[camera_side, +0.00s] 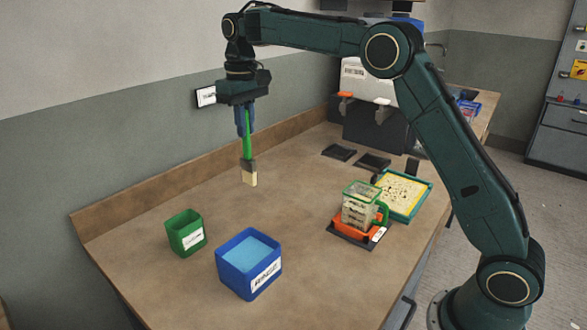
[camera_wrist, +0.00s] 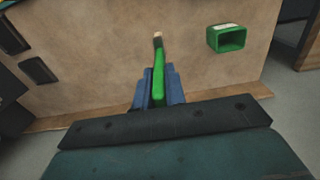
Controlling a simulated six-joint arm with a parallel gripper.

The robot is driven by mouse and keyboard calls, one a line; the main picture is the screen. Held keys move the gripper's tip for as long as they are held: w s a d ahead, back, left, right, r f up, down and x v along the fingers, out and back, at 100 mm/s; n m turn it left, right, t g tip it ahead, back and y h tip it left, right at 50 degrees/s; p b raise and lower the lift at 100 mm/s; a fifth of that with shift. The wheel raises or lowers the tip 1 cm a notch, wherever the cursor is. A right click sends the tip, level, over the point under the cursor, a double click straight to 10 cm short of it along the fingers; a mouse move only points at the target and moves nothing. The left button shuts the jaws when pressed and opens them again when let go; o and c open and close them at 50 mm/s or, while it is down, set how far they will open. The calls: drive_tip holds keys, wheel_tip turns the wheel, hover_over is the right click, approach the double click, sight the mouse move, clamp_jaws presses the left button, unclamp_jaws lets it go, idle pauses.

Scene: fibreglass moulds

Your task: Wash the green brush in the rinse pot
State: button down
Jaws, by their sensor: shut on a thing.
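The green brush (camera_side: 247,148) hangs upright with its pale bristles pointing down, above the table. It also shows in the wrist view (camera_wrist: 159,72). My gripper (camera_side: 244,122) is shut on the brush's green handle; its blue fingers (camera_wrist: 159,88) sit on both sides of it. A blue square pot (camera_side: 248,277) holding light blue liquid stands at the table's front, its label too small to read; it looks like the rinse pot. The brush is apart from it, up and behind it. The blue pot is not seen in the wrist view.
A green open container (camera_side: 186,238) stands left of the blue pot; it also shows in the wrist view (camera_wrist: 229,39). A clear jug with green handle (camera_side: 361,206) stands on an orange-and-black base at right, before a teal-rimmed yellow tray (camera_side: 424,191). The mid-table is clear.

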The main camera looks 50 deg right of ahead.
drive_tip(key=shift+r, duration=3.95)
drive_tip(key=s+a, duration=1.4)
drive_tip(key=shift+w+f, duration=0.2)
drive_tip(key=shift+f, duration=1.1)
drive_tip(key=shift+w+f, duration=0.15)
drive_tip(key=shift+f, duration=1.25)
wheel_tip(320, 180, down, 11)
drive_tip(key=shift+a, duration=0.15)
